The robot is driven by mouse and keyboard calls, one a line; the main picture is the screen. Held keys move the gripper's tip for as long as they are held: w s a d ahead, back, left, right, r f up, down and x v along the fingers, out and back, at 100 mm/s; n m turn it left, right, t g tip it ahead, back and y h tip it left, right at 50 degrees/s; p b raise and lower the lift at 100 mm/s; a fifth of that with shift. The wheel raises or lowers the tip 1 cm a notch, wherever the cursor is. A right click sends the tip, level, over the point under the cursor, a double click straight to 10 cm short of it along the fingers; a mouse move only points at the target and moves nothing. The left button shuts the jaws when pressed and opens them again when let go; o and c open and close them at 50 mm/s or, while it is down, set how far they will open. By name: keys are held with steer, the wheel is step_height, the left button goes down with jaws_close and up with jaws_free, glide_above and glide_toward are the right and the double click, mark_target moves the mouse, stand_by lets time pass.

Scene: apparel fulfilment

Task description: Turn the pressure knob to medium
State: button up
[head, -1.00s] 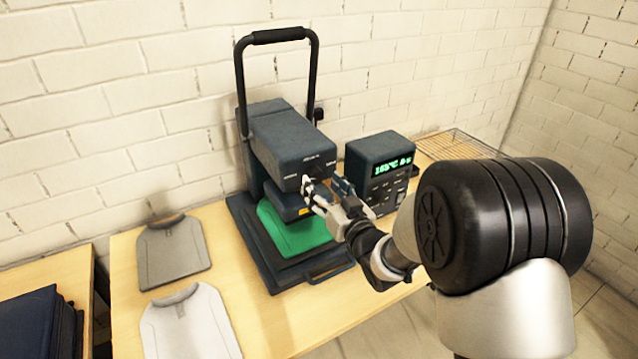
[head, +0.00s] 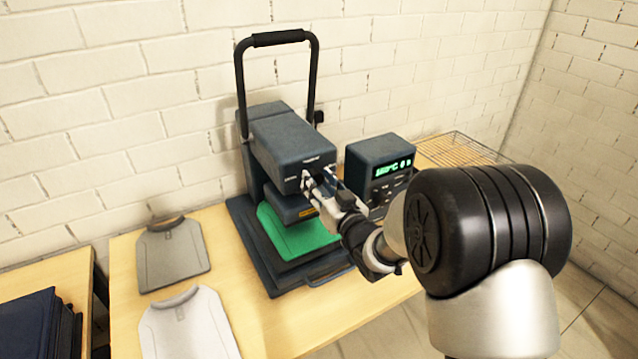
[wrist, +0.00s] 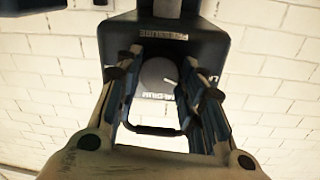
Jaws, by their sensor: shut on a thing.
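The round dark grey pressure knob (wrist: 157,77) is on the front of the heat press head (head: 292,145). It sits between the two fingers of my gripper (wrist: 163,88) in the wrist view. The fingers are shut on it from both sides. A white pointer line on the knob slants toward the picture's lower right. The word PRESSURE shows above the knob; a partly covered MEDIUM label is below, and part of another label is at right. In the head view, my gripper (head: 320,178) is at the front face and largely hides the knob.
A green garment (head: 298,238) lies on the press's lower plate. The tall press handle (head: 276,38) stands raised. A control box (head: 380,160) with a green display is at right, beside a wire rack (head: 462,147). Two grey garments (head: 175,255) lie on the table at left.

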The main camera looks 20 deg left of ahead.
steer(key=c, duration=0.4)
steer(key=shift+o, duration=0.2)
steer(key=shift+m, duration=0.3)
steer(key=m, duration=0.5)
steer(key=shift+g, duration=0.3)
steer(key=m+p, duration=0.1)
steer(key=m, duration=0.3)
steer(key=shift+d+r+m+p, duration=0.1)
steer(key=shift+m+p, duration=0.2)
steer(key=shift+p, duration=0.05)
steer(key=shift+w+m+p, duration=0.1)
steer(key=shift+m+p, duration=0.45)
steer(key=shift+m, duration=0.95)
steer(key=o, duration=1.1)
